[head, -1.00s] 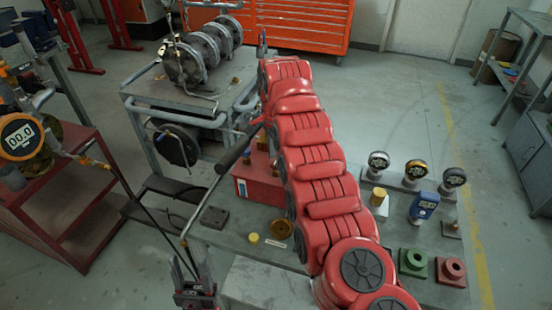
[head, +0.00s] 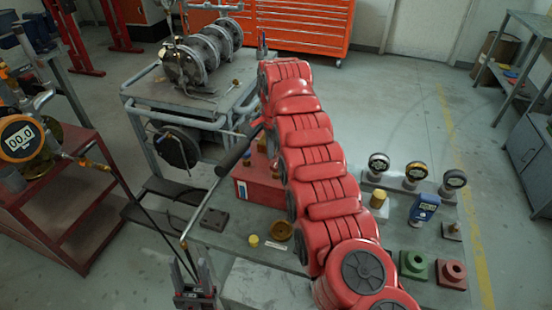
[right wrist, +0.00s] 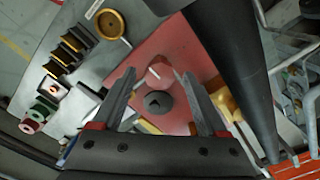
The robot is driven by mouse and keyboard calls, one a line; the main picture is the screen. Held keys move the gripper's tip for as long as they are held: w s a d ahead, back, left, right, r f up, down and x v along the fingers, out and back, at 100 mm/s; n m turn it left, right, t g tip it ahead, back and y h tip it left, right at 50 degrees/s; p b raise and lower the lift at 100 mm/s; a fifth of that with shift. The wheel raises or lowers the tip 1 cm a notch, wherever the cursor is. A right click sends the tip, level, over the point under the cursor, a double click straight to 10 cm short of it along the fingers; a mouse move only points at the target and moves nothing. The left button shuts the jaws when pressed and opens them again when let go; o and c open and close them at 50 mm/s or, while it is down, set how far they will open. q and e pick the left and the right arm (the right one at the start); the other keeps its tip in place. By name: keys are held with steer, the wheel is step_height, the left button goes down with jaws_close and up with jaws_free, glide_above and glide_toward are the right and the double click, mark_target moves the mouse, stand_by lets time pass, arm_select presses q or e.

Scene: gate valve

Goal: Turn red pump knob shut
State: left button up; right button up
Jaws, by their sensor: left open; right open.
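The red pump (head: 255,187) is a red box on the grey bench, partly hidden behind my red right arm in the head view. It fills the middle of the right wrist view as a red top face (right wrist: 115,72). A small red knob (right wrist: 160,73) stands on that face, with a dark round part (right wrist: 158,102) beside it. My right gripper (right wrist: 155,78) is open and empty, and the knob lies between its fingertips in the picture. I cannot tell whether they touch. My left gripper (head: 193,275) is open and empty near the front edge of the bench.
A long black pump handle (head: 235,155) slopes beside the pump, close to my right gripper's side. Gauges (head: 415,170), a blue meter (head: 424,207), and green (head: 412,264) and red (head: 451,272) blocks stand on the right. A brass dish (head: 279,230) and yellow cap (head: 253,240) lie in front.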

mark_target(276, 163)
steer(key=shift+r, duration=0.35)
step_height(276, 163, up, 2)
steer(key=shift+r, duration=0.1)
step_height(276, 163, up, 14)
steer(key=p, duration=1.4)
steer(key=shift+r, duration=0.15)
